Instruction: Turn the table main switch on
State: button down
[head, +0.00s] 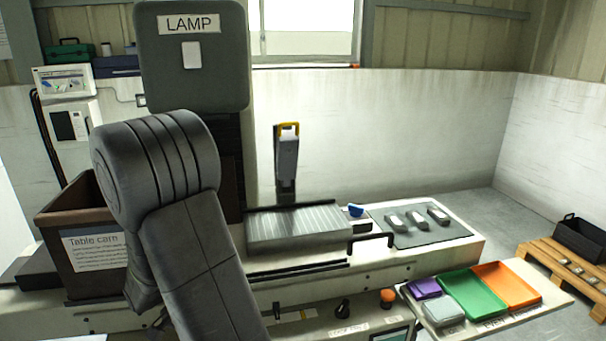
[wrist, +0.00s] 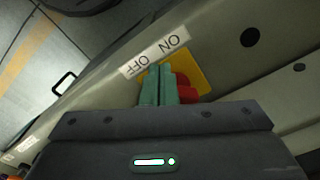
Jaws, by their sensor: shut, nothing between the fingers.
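The main switch shows in the wrist view as a red knob (wrist: 186,93) on a yellow plate (wrist: 188,63). A white label (wrist: 154,54) reading ON and OFF, upside down in the picture, lies along the plate's upper left side. My gripper (wrist: 162,72) is shut and empty, its green fingers over the yellow plate just left of the red knob. The fingers and gripper body hide part of the knob, so I cannot tell its setting or whether the fingers touch it. In the head view I can make out neither the switch nor my gripper.
In the head view, a brown bin labelled Table (head: 60,222) stands at left and a LAMP panel (head: 218,75) behind my arm. A grey mat (head: 420,239) with several metal parts lies on the bench. Green (head: 474,295) and orange (head: 507,287) trays sit at front right.

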jog(key=shift+w+a, duration=0.1)
jog(key=shift+w, duration=0.45)
dwell(0.9)
jog(key=shift+a, duration=0.35)
jog(key=shift+w+a, duration=0.1)
jog(key=shift+a, duration=0.25)
jog(key=shift+w+a, duration=0.15)
jog(key=shift+a, duration=0.2)
jog(key=shift+w+a, duration=0.15)
jog(key=shift+a, duration=0.05)
jog(key=shift+a, duration=0.1)
dwell(0.5)
